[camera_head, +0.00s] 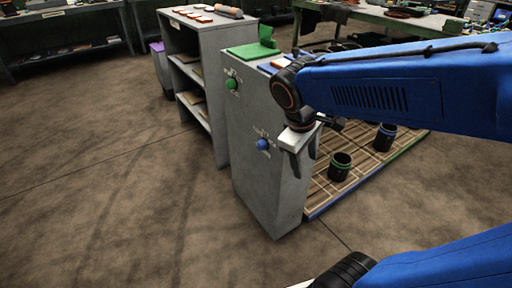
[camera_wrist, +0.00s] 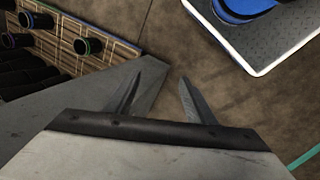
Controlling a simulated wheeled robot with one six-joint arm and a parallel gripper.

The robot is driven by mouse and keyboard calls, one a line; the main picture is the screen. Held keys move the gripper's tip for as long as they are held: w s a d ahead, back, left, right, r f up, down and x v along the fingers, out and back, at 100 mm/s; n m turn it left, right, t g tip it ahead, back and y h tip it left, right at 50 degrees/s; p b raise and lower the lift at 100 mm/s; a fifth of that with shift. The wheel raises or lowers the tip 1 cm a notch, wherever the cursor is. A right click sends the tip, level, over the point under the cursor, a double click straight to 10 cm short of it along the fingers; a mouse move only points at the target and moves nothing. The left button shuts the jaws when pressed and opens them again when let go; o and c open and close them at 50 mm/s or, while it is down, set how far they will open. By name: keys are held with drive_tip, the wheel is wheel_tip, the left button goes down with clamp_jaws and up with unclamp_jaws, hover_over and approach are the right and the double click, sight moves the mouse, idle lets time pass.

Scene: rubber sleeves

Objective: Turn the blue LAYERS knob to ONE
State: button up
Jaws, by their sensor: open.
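A green knob (camera_head: 232,83) sits higher on the same face. My gripper (camera_head: 303,165) is open and empty, fingers pointing down, to the right of the blue knob in the head view and apart from it. In the wrist view my gripper (camera_wrist: 157,92) shows two spread fingers with floor and a grey surface behind them; the blue knob is not seen there.
Black cups with coloured bands, such as a green-banded one (camera_head: 340,168), stand on a slatted mat (camera_head: 326,192) behind the cabinet. A grey shelf unit (camera_head: 207,85) stands at the back left. The floor (camera_head: 120,190) left of the cabinet is clear.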

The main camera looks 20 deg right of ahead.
drive_tip(key=w+a+f+n+g+h, duration=0.1)
drive_tip(key=w+a+n+h, duration=0.25)
drive_tip(key=w, duration=0.25)
drive_tip(key=n+t+h, duration=0.4)
drive_tip(key=n+h, duration=0.2)
drive_tip(key=n, duration=0.6)
approach(258, 146)
drive_tip(key=x, duration=0.9)
drive_tip(key=c, duration=1)
